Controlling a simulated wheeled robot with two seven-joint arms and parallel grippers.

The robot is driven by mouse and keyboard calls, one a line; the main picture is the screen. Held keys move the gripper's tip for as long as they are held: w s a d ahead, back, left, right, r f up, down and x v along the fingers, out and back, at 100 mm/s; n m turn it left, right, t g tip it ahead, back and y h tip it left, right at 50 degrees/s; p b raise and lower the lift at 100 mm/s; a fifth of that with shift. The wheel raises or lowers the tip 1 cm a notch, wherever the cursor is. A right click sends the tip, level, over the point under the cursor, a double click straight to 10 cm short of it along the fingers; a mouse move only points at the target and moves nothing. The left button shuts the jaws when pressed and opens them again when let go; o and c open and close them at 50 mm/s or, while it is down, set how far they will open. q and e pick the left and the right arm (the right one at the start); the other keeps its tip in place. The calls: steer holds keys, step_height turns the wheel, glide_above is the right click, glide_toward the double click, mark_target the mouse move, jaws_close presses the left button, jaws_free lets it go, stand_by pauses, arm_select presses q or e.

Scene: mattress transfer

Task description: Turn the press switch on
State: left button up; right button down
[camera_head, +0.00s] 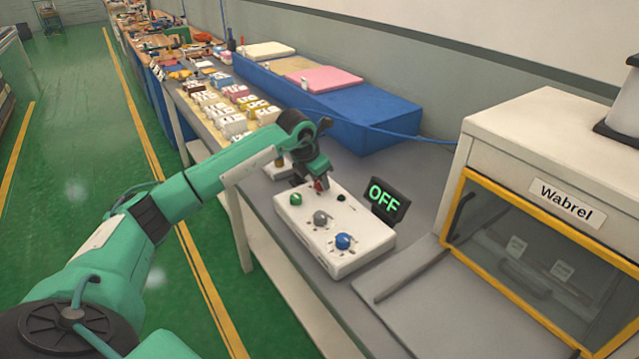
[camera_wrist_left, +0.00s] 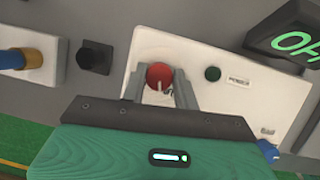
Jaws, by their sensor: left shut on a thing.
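The white control box (camera_head: 312,238) stands on the bench with green (camera_head: 296,199), grey (camera_head: 320,217) and blue (camera_head: 342,241) knobs. A small dark round button (camera_head: 341,198) sits near its far right corner; in the left wrist view the button (camera_wrist_left: 212,73) is dark green beside a small label. My left gripper (camera_head: 319,179) is at the box's far end. In the left wrist view its fingers are shut around the red knob (camera_wrist_left: 159,75), one on each side. A black display (camera_head: 390,200) beside the box reads OFF in green. My right gripper is not in view.
A grey cabinet labelled Wabrel (camera_head: 566,200) with a yellow-framed window stands at the right. A blue block (camera_head: 345,115) with coloured pads lies behind the box. Many small items crowd the far bench. A black square part (camera_wrist_left: 95,56) shows near the gripper.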

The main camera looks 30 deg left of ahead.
arm_select(q)
steer(key=m+h, duration=0.1)
steer(key=m, duration=0.2)
steer(key=shift+a+b, duration=0.1)
steer(key=shift+b, duration=0.3)
steer(key=m+g+h, duration=0.1)
steer(key=m, duration=0.1)
steer(key=shift+m+b, duration=0.3)
steer(key=m+g+h, duration=0.1)
steer(key=m, duration=0.2)
steer(key=shift+w+a+b, duration=0.1)
steer(key=shift+b, duration=0.2)
steer(key=m, duration=0.3)
steer(key=shift+g, duration=0.4)
steer(key=shift+m+g+h, duration=0.3)
steer(key=shift+m, duration=0.2)
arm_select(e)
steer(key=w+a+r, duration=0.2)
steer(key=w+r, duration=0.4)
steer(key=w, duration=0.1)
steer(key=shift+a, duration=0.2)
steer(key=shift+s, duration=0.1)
arm_select(q)
steer(key=o, duration=1)
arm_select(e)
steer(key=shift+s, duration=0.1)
